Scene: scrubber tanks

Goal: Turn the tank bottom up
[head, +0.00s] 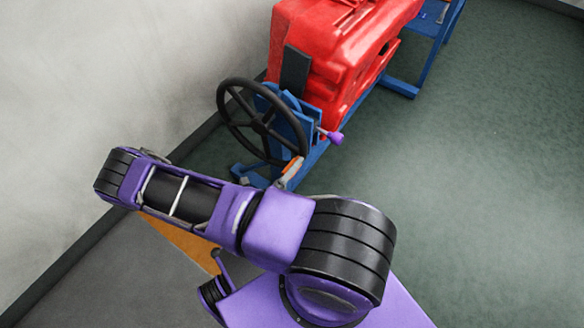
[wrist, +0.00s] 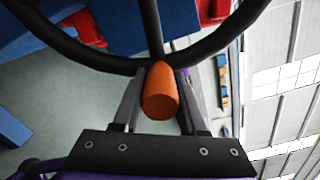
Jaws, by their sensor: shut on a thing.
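The red tank (head: 335,40) sits in a blue stand (head: 320,150) at the top of the head view; its top is cut off by the frame. A black handwheel (head: 222,112) with spokes is on the near end of the stand. My gripper (head: 290,172) is at the wheel's lower right rim. In the wrist view, my gripper (wrist: 160,85) is shut on the orange handle (wrist: 160,100) at the wheel's rim (wrist: 95,58). A purple knob (head: 335,137) sticks out from the stand, right of the wheel.
A pale wall (head: 100,70) runs close along the left of the stand. Another blue frame (head: 437,25) stands at the top right. The green floor (head: 480,170) on the right is clear.

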